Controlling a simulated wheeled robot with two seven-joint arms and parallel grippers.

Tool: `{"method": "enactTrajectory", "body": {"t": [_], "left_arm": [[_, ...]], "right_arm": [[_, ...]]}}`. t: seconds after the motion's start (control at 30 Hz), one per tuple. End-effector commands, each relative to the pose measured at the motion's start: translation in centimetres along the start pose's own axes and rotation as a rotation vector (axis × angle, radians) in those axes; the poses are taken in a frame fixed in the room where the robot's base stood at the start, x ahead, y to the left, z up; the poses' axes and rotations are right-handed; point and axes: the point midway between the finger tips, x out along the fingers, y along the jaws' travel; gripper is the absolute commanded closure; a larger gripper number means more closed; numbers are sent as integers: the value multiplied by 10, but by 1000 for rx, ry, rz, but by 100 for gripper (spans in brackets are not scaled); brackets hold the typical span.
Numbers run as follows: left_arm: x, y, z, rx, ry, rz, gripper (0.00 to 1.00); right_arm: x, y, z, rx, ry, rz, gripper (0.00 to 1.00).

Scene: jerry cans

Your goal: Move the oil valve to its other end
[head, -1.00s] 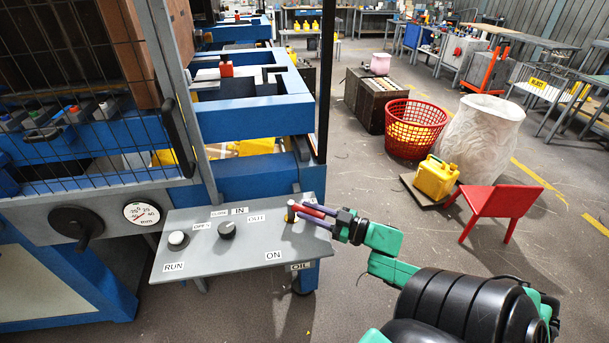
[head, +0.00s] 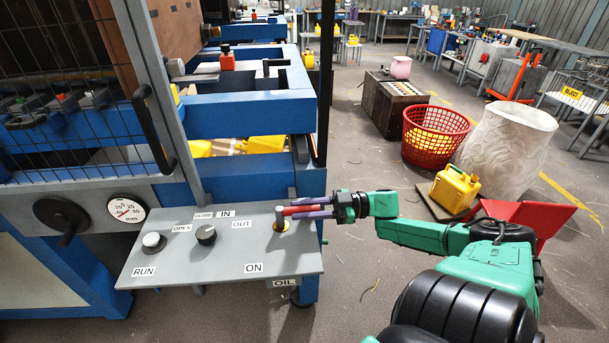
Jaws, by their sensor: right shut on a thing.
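The oil valve (head: 281,219) stands at the right end of the grey control panel (head: 225,270). The far end of the lever is hidden between the fingers. The OIL label (head: 284,283) is on the panel's front edge, below the valve. My left gripper is not in view.
The panel also carries a white RUN button (head: 152,241) and a black knob (head: 206,233). A dark upright post (head: 326,90) of the machine rises behind the valve.

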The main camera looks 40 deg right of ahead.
Motion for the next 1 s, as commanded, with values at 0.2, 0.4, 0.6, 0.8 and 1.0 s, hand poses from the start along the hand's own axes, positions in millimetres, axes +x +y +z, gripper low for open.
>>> {"method": "enactTrajectory", "body": {"t": [0.2, 0.4, 0.6, 0.8, 1.0], "left_arm": [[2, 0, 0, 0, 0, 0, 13], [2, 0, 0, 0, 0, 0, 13], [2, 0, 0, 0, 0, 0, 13], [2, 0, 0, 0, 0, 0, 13], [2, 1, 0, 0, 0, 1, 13]], "right_arm": [[1, -3, 4, 5, -7, -17, 100], [1, -4, 4, 5, -6, -17, 100], [1, -3, 3, 4, -3, -15, 41], [0, -2, 2, 2, -1, -13, 41], [-18, -1, 3, 4, -4, -11, 41]]}}
